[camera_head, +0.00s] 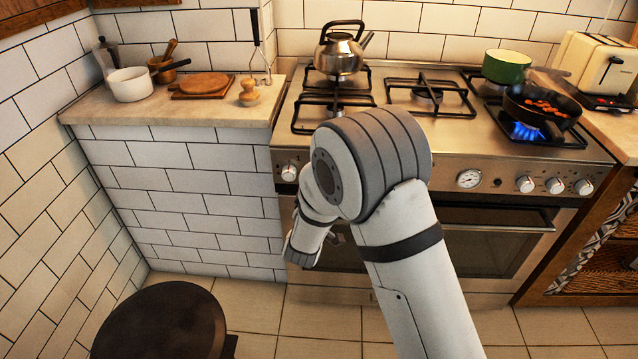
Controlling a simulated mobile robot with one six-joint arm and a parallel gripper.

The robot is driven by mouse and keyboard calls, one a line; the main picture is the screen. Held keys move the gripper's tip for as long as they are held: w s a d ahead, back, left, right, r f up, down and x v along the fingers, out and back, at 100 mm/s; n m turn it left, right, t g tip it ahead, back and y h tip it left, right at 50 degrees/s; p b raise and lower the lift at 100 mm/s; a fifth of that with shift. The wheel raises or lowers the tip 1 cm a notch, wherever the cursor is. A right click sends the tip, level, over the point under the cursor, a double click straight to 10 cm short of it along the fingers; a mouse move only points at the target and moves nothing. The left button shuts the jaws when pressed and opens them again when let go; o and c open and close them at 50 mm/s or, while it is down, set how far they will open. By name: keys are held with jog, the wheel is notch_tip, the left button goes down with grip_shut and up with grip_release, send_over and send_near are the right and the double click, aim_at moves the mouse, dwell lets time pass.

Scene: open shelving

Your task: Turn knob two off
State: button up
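The stove (450,215) has a row of white knobs along its front panel. One knob (289,172) shows at the left end, left of my arm. Three more are at the right: a first knob (525,184), a middle knob (554,185) and an end knob (583,187). My arm hides the panel between. A blue flame (525,130) burns at the front right burner. A small grey part, perhaps my gripper (335,238), shows below the panel; its fingers are not clear.
A black frying pan (543,108) with food sits over the flame. A green pot (506,67) and a kettle (339,55) stand on the rear burners. A gauge (469,178) is on the panel. A round dark stool (160,322) stands at the lower left.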

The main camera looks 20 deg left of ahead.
jog(key=shift+c, duration=0.3)
jog(key=c, duration=0.9)
jog(key=shift+c, duration=0.2)
jog(key=shift+m, duration=0.3)
jog(key=shift+d+r+m+g+y+b, duration=0.1)
jog(key=shift+m+g+y+b, duration=0.25)
jog(key=shift+m+b, duration=3.05)
jog(key=shift+a+f+m+g+y+b, duration=0.15)
jog(key=shift+m+y+b, duration=0.3)
jog(key=shift+m+b, duration=2.95)
jog(key=shift+d+r+m+g+y+b, duration=0.15)
jog(key=shift+m+g+y+b, duration=0.2)
jog(key=shift+m+b, duration=3.05)
jog(key=shift+r+b, duration=0.1)
jog(key=shift+b, duration=0.2)
